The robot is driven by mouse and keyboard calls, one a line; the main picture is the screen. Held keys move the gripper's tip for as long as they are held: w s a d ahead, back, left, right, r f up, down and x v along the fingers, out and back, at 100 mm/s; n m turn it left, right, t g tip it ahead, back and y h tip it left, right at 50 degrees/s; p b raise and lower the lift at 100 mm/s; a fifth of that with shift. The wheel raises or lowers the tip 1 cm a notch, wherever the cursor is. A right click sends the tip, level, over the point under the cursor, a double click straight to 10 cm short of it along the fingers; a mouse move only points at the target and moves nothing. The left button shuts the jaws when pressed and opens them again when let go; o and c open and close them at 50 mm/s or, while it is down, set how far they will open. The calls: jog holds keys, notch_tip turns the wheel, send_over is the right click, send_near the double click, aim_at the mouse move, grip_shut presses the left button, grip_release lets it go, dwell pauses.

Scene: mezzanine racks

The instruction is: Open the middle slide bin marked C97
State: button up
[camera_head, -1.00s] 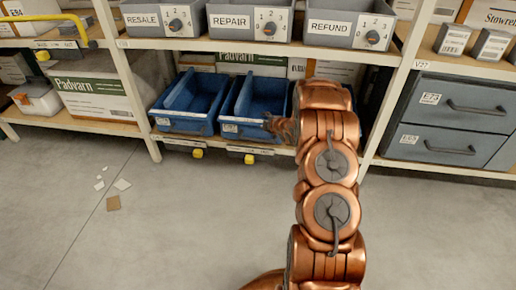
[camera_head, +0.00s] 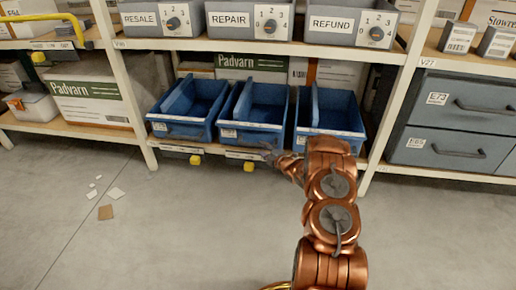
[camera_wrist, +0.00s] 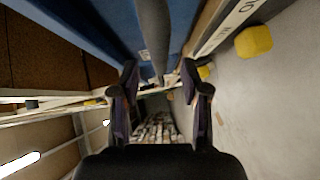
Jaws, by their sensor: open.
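Three blue bins stand side by side on the low shelf. The middle blue bin (camera_head: 252,133) has a small front label too small to read, so I cannot confirm C97. My gripper (camera_head: 270,157) is low at the front of this bin, by its lower right front edge, and small and partly blurred in the head view. In the wrist view my gripper (camera_wrist: 160,88) has its two dark fingers apart. A grey bar (camera_wrist: 153,35) runs along a blue bin surface (camera_wrist: 110,22) and ends between or just beyond the fingertips. I cannot tell whether they touch it.
The left blue bin (camera_head: 182,129) and right blue bin (camera_head: 330,138) flank the middle one. Yellow blocks (camera_head: 248,167) hang under the shelf edge. A white upright (camera_head: 400,105) and grey drawers (camera_head: 455,135) stand right. The floor in front is mostly clear, with paper scraps at left.

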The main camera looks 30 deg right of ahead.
aim_at(258, 145)
jog(key=shift+w+a+f+b, duration=0.15)
jog(key=shift+w+b, duration=0.1)
jog(key=shift+w, duration=0.85)
jog(key=shift+w+f+b, duration=0.15)
jog(key=shift+w+b, duration=0.1)
jog(key=shift+w, duration=0.8)
grip_shut()
